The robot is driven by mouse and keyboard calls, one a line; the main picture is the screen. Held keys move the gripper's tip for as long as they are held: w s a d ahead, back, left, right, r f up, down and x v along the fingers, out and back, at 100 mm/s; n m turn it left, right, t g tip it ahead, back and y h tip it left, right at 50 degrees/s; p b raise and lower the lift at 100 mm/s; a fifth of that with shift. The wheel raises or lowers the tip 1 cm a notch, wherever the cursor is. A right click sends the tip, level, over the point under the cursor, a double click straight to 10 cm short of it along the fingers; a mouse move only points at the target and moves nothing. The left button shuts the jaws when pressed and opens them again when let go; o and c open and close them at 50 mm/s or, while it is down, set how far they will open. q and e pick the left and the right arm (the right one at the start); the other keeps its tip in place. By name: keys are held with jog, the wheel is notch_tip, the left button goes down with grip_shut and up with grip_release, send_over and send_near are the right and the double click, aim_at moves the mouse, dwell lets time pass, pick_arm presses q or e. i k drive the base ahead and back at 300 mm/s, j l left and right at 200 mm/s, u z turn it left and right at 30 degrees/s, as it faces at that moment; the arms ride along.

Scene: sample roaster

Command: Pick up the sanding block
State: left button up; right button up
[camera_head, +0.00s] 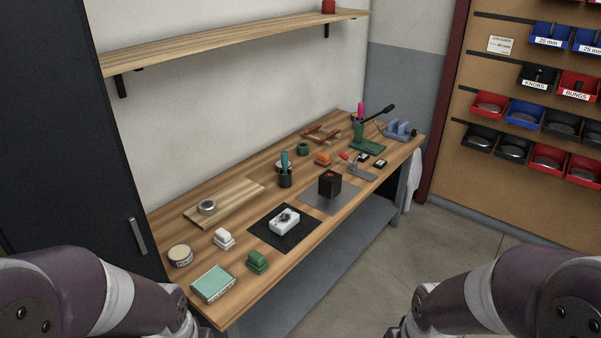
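I cannot tell for sure which item is the sanding block. A green two-tier block (257,262) sits near the front edge of the wooden bench (200,290). A similar white block (224,239) stands to its left and farther back. A smaller orange block (323,158) sits farther along the bench. All of them rest on the bench top, apart from my arms. My two arms show only as links in the lower corners; neither gripper is in view.
A teal-topped box (213,284) and a round tin (180,255) are at the near end. A white device (285,220) lies on a black mat (262,239). A black cube (330,184), dark cup (285,180) and green press (368,143) stand farther along. A shelf (240,38) hangs above.

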aim_at(322, 160)
jog(key=i+z, duration=0.15)
jog(key=i, duration=0.8)
jog(key=i+l+u, duration=0.1)
jog(key=i+l, duration=0.25)
jog(key=i+l+u, duration=0.1)
jog(key=i+l, duration=0.2)
jog(key=i+l+u, duration=0.1)
jog(key=i+l, duration=0.2)
jog(key=i+l+u, duration=0.1)
jog(key=i+l, duration=0.2)
jog(key=l, duration=0.2)
jog(key=i+l+u, duration=0.1)
jog(key=i+l, duration=0.2)
jog(key=l, duration=0.15)
jog(key=i+l+u, duration=0.1)
jog(key=i+l, duration=0.15)
jog(key=l, duration=0.2)
jog(key=i+l+u, duration=0.1)
jog(key=i+l, duration=0.15)
jog(key=l, duration=0.2)
jog(key=i+l+u, duration=0.1)
jog(key=i+l, duration=0.15)
jog(key=l, duration=0.25)
